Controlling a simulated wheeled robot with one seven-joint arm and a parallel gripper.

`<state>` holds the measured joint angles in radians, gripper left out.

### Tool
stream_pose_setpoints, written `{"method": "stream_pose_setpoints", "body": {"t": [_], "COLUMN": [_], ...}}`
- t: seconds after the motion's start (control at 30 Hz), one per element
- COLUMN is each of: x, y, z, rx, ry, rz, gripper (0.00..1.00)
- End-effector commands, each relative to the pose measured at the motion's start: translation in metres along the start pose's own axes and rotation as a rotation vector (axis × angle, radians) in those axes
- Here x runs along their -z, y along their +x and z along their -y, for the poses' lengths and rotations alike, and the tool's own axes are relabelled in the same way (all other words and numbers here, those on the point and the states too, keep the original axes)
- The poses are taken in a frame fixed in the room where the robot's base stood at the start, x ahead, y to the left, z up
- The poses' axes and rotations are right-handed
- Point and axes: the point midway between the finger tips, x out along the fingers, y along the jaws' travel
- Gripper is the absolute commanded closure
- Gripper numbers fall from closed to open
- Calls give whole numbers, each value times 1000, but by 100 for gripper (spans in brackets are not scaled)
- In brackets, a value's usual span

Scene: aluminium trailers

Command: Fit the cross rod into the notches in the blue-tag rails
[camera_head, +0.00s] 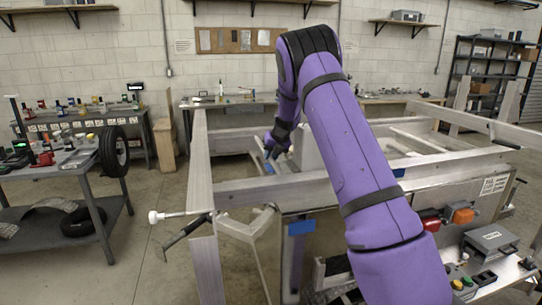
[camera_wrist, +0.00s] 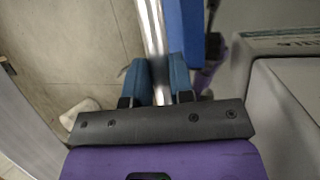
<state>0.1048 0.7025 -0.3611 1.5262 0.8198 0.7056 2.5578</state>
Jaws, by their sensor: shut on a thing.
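My gripper (camera_head: 271,150) reaches down inside the aluminium trailer frame in the head view, mostly small and partly hidden by my purple arm. In the wrist view its two blue fingers (camera_wrist: 158,82) are shut on a shiny metal rod, the cross rod (camera_wrist: 153,30), which runs up the picture away from the jaws. A blue strip (camera_wrist: 188,30) lies just right of the rod there; I cannot tell if they touch. In the head view one blue tag (camera_head: 301,228) is on the near front and another blue tag (camera_head: 398,173) is right of my arm. The notches cannot be made out.
The trailer's left upright (camera_head: 201,165) and near cross rail (camera_head: 245,186) frame the space around my gripper. A grey cart (camera_head: 70,165) with a tyre (camera_head: 113,151) stands left. A control box (camera_head: 490,240) sits at the near right. Floor is open between cart and trailer.

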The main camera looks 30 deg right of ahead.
Motion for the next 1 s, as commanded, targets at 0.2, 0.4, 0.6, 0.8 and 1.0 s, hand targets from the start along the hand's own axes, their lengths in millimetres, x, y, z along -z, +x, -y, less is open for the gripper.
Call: {"method": "stream_pose_setpoints", "body": {"t": [0.2,0.4,0.6,0.8,1.0], "x": [0,0,0,-1,-1], "y": [0,1,1,-11,-48], "z": [0,0,0,0,-1], "rx": [0,0,0,0,0], "ry": [0,0,0,-1,-1], "rz": [1,0,0,2,4], "gripper": [100,53,53,53,53]}}
